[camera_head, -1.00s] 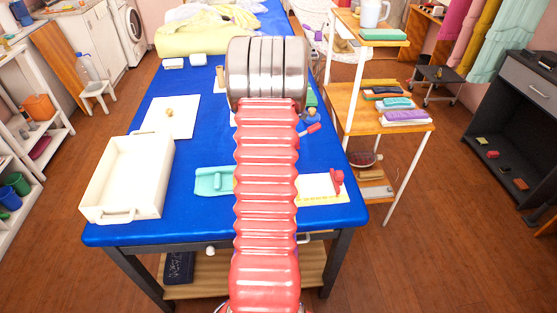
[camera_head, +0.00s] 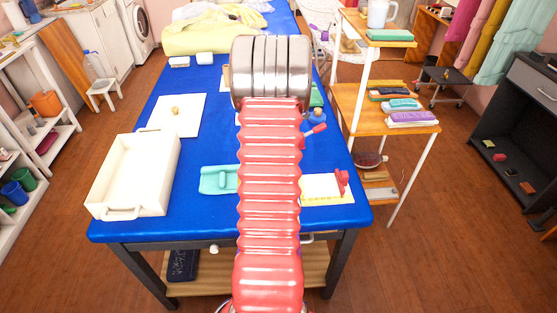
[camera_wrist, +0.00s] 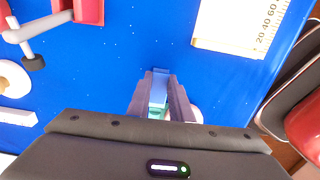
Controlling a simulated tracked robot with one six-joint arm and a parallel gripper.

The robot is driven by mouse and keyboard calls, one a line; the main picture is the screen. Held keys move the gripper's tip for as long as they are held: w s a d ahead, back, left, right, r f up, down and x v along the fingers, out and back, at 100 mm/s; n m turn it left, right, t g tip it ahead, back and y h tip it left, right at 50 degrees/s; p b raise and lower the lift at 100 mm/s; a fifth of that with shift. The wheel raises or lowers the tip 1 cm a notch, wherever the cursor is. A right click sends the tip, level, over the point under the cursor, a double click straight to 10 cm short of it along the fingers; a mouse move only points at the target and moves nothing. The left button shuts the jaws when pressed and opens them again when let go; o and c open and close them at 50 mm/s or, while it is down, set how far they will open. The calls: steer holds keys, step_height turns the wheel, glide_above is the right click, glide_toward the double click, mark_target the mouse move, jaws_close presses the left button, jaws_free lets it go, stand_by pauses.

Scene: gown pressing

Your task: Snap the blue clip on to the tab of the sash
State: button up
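In the wrist view, the two dark fingers of my gripper (camera_wrist: 160,98) point down over the blue tabletop. A light blue piece, which looks like the blue clip (camera_wrist: 159,88), sits between them, with the fingers close on both sides. A bit of teal (camera_wrist: 158,113) shows lower between the fingers; I cannot tell what it belongs to. In the head view my red arm hides the gripper and the clip. I cannot make out the sash or its tab in either view.
The blue table (camera_head: 215,100) holds a white tray (camera_head: 150,208), a teal piece (camera_head: 214,180), a white board (camera_head: 184,125) and a ruled board (camera_head: 322,196) with a red part (camera_head: 342,180). A red item (camera_wrist: 88,12) is upper left in the wrist view. A shelf stand (camera_head: 385,115) is to the right.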

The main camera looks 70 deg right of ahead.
steer(key=o, duration=0.5)
step_height(320, 180, up, 14)
steer(key=shift+f, duration=0.15)
stand_by(0.6)
stand_by(0.9)
